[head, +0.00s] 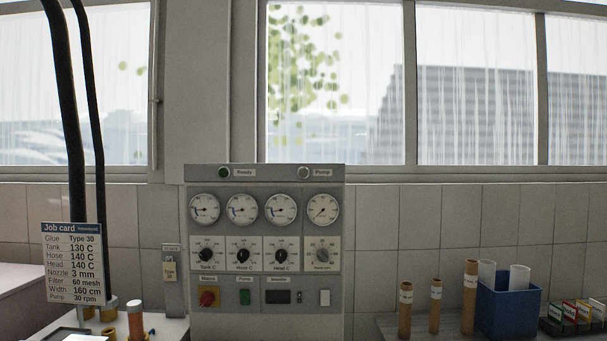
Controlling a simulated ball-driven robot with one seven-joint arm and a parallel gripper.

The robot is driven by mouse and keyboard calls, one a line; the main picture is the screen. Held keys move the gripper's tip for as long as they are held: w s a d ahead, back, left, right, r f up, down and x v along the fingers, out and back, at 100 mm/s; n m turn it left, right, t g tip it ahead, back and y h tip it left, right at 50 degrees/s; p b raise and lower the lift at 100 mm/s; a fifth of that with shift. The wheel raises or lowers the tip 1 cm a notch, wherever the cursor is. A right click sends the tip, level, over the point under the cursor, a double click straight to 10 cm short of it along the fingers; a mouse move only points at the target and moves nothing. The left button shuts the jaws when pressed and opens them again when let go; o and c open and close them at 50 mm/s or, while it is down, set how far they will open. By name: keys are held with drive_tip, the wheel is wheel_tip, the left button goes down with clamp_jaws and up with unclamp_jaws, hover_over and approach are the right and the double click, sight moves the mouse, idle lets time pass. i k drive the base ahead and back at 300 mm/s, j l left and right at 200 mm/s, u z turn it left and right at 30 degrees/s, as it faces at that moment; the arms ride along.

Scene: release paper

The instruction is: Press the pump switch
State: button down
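The grey control panel (265,327) stands upright in the middle of the head view, against the tiled wall. The pump switch (245,298) is a small green rocker in its lower row, under a label that appears to read Pump. A red and yellow mains knob (208,297) is to its left. A dark display (277,297) is to its right, with a white switch (324,297) farther right. A Pump lamp (303,172) at the panel's top right looks pale, and a Ready lamp (224,172) looks dark green. My gripper is not in view.
Four-part dial and knob rows fill the panel's upper part. A job card (72,262) stands at left, near black hoses (70,120). A blue bin (508,308) and brown tubes (469,298) stand on the right bench. Nothing blocks the panel's front.

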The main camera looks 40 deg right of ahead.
sight(245, 294)
drive_tip(key=i+j, duration=0.15)
drive_tip(key=j, duration=0.2)
drive_tip(key=i+j, duration=0.35)
drive_tip(key=j, duration=0.3)
drive_tip(key=i+j+z, duration=0.1)
drive_tip(key=j, duration=0.25)
drive_tip(key=i+j, duration=0.2)
drive_tip(key=j, duration=0.15)
drive_tip(key=i+j, duration=0.2)
drive_tip(key=j, duration=0.15)
